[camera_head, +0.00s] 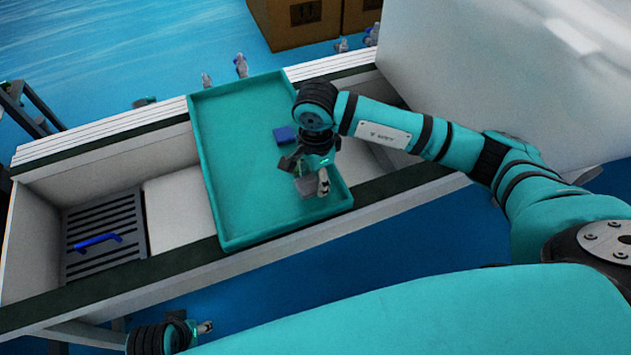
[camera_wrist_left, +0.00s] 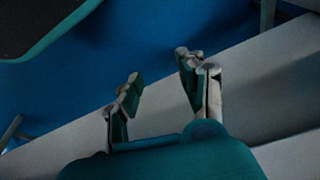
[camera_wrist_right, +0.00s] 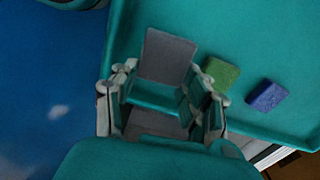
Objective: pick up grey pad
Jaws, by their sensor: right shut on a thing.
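The grey pad (camera_head: 306,187) is at the near right part of the teal tray (camera_head: 230,235). My right gripper (camera_head: 307,174) is over that part of the tray, shut on the grey pad. In the right wrist view the pad (camera_wrist_right: 168,53) shows between and beyond the fingers, partly hidden by them. I cannot tell whether it still touches the tray. My left gripper (camera_wrist_left: 160,85) is open and empty, away from the tray; it shows low in the head view (camera_head: 200,329).
A blue pad (camera_head: 285,134) and a green pad (camera_wrist_right: 221,74) lie in the tray near my right gripper. The tray's left half is clear. It rests across a white trough with a slotted grate (camera_head: 105,225) holding a blue handle (camera_head: 97,241). Cardboard boxes (camera_head: 300,20) stand behind.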

